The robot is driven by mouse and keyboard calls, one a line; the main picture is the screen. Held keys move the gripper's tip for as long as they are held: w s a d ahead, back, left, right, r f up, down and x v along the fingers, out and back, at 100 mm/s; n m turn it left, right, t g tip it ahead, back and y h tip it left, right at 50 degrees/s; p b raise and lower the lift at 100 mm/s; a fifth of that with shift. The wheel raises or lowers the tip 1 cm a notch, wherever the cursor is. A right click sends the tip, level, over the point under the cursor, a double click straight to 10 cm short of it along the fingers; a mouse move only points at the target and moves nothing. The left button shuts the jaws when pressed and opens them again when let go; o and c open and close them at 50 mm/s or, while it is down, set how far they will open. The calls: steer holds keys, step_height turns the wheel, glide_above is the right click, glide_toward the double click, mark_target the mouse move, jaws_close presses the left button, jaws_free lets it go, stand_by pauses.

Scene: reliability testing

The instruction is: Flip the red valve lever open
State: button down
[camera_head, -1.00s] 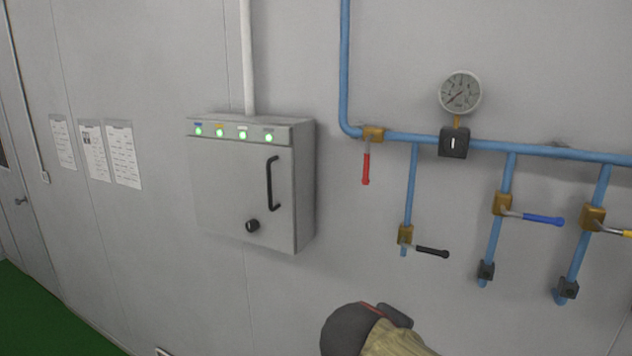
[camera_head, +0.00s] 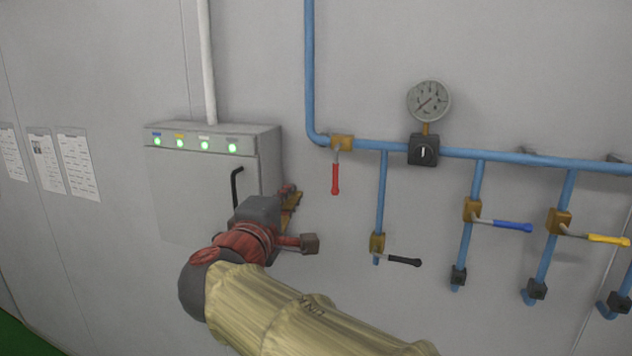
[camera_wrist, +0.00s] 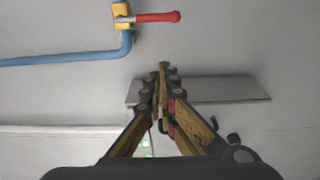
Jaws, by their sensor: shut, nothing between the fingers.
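The red valve lever (camera_head: 335,178) hangs straight down from a brass valve (camera_head: 342,143) where the blue pipe bends to horizontal. In the wrist view the red lever (camera_wrist: 157,17) lies across the top, apart from the fingers, with its brass valve (camera_wrist: 122,15) at its left end. My gripper (camera_head: 292,198) is in front of the cabinet's right side, to the left of and slightly below the lever. In the wrist view the fingertips of my gripper (camera_wrist: 163,70) meet with nothing between them. My wrist partly hides the fingers in the head view.
A grey cabinet (camera_head: 190,190) with a black handle (camera_head: 235,187) is close behind my gripper. Black (camera_head: 405,261), blue (camera_head: 512,226) and yellow (camera_head: 608,239) levers sit to the right, below a gauge (camera_head: 429,101). The wall around the red lever is clear.

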mark_target(337, 169)
steer(key=w+d+p, duration=0.3)
steer(key=w+d, duration=0.2)
steer(key=w, duration=0.2)
steer(key=shift+w+d, duration=0.25)
steer(key=shift+w, duration=0.1)
steer(key=shift+s, duration=0.1)
stand_by(0.3)
